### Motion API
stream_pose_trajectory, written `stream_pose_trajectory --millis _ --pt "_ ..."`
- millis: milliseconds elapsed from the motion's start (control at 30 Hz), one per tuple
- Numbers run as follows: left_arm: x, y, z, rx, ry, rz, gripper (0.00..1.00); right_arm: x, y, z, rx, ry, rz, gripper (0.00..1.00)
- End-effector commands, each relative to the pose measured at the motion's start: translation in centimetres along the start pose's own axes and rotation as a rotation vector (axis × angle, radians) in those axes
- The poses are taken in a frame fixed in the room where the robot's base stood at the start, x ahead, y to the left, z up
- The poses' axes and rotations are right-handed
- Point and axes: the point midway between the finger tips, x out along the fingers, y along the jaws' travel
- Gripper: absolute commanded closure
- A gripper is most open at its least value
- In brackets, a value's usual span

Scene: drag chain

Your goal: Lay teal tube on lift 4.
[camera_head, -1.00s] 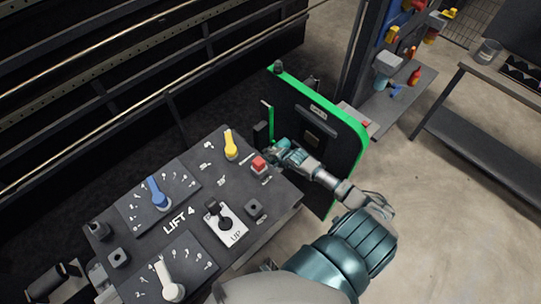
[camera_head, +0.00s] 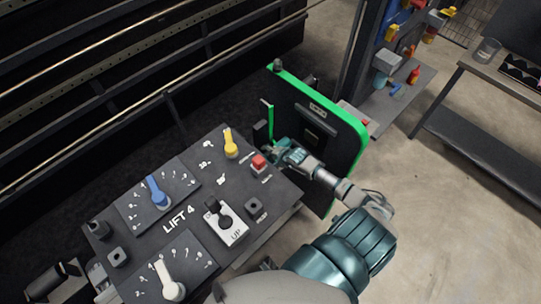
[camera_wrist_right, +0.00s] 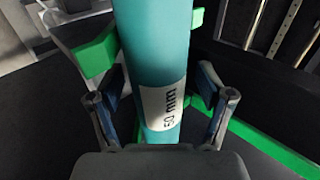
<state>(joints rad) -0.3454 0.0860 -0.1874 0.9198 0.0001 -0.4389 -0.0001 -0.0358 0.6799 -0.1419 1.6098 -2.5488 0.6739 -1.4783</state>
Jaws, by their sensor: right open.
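The teal tube (camera_wrist_right: 155,45) with a white "50 mm" label fills the middle of the right wrist view. My right gripper (camera_wrist_right: 158,88) has its two fingers apart, one on each side of the tube. Green bracket pieces (camera_wrist_right: 97,55) show beside and behind the tube. In the head view my right gripper (camera_head: 272,150) is at the black board with a green rim (camera_head: 335,150); the tube is hard to make out there. The dark "LIFT 4" control panel (camera_head: 180,221) is in front, left of my right arm. My left gripper is out of view.
The panel carries a yellow knob (camera_head: 230,146), a blue knob (camera_head: 158,195), a white knob (camera_head: 168,284), a red button (camera_head: 258,164) and an "UP" lever (camera_head: 223,218). A grey table (camera_head: 500,75) and a tool rack stand at the right. Floor between is clear.

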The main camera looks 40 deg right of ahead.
Motion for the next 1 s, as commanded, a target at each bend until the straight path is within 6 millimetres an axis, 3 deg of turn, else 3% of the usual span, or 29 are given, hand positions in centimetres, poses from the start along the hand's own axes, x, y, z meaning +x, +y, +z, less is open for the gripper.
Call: stream_pose_trajectory --millis 167,600,767,1000 --pt "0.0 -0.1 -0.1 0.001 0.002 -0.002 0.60 -1.4 0.1 -0.2 -0.002 0.000 -0.001 0.21" --pt "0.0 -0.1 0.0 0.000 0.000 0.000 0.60 -10.4 0.1 0.0 -0.002 0.001 0.001 0.21" --pt "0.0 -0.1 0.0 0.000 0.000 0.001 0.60 -11.7 0.0 0.1 -0.002 0.001 -0.001 0.21" --pt "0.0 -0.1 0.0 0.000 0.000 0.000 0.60 -11.9 0.0 0.1 0.000 0.001 -0.001 0.21"
